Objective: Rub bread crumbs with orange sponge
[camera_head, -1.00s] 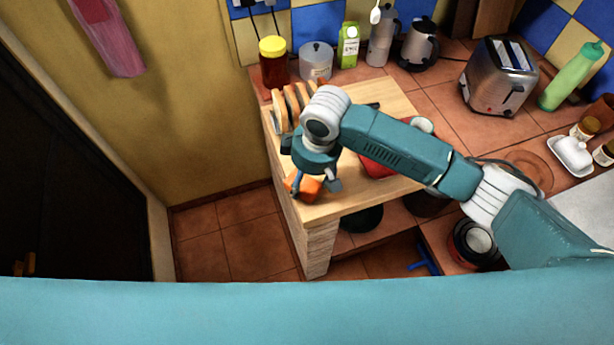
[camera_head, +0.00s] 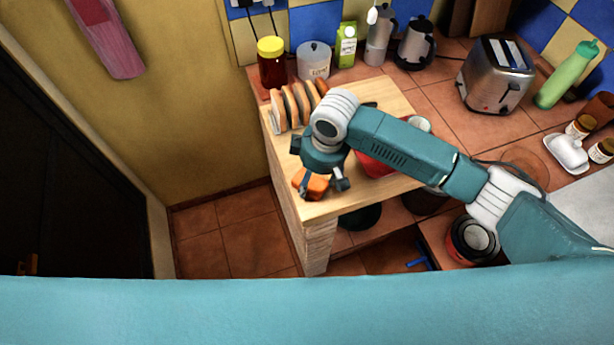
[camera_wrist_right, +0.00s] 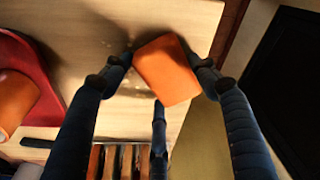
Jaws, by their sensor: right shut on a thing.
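My right gripper (camera_head: 322,184) is shut on the orange sponge (camera_head: 311,185) near the front left corner of the wooden counter top (camera_head: 345,195). In the right wrist view the sponge (camera_wrist_right: 167,70) sits between the dark fingers, over the pale wood close to its edge. I cannot tell whether the sponge touches the wood. The bread slices (camera_head: 281,110) stand in a row behind the gripper and also show in the wrist view (camera_wrist_right: 112,162). My left gripper is out of view.
A red tray (camera_head: 370,164) lies right of the gripper, partly behind my arm. In the wrist view, an orange object (camera_wrist_right: 10,100) is on it. A jar with a yellow lid (camera_head: 272,62), a white canister (camera_head: 314,60) and a toaster (camera_head: 497,76) stand farther back.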

